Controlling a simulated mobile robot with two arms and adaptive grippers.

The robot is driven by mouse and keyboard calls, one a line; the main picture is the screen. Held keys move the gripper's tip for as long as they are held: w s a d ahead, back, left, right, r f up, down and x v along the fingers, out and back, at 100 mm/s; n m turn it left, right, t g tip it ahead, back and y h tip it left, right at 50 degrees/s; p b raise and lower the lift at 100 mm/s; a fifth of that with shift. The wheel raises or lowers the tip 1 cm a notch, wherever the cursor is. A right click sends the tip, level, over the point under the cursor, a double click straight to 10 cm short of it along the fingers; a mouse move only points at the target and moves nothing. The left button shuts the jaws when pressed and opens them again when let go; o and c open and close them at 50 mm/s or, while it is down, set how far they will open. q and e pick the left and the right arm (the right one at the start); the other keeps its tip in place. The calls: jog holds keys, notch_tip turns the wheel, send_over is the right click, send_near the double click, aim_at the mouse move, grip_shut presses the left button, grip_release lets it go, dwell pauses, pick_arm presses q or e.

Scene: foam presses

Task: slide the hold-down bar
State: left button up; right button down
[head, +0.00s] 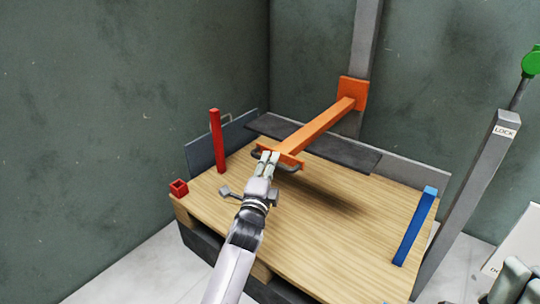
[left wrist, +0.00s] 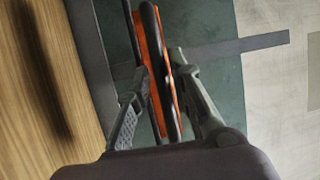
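The orange hold-down bar (head: 322,126) reaches from an orange collar (head: 352,94) on a grey upright post down toward me, above a wooden board. At its near end is an orange end plate (head: 290,158) with a dark handle (head: 288,168). My left gripper (head: 268,160) is at the left part of this handle. In the left wrist view, my left gripper (left wrist: 158,72) has one finger on each side of the dark handle (left wrist: 160,50) and appears shut on it. The orange plate shows close behind the handle. My right gripper is not in view.
A dark slab (head: 320,143) lies under the bar on the wooden board (head: 340,220). A red post (head: 217,140) and red block (head: 179,188) stand left, a blue bar (head: 415,226) right. A grey column marked LOCK (head: 465,205) stands further right. Rounded grey shapes at bottom right are unclear.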

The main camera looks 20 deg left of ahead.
pick_arm(q)
jog(key=shift+w+r, duration=0.1)
jog(key=shift+w, duration=0.2)
jog(key=shift+s, duration=0.1)
jog(key=shift+c, duration=0.2)
grip_shut()
dwell(0.3)
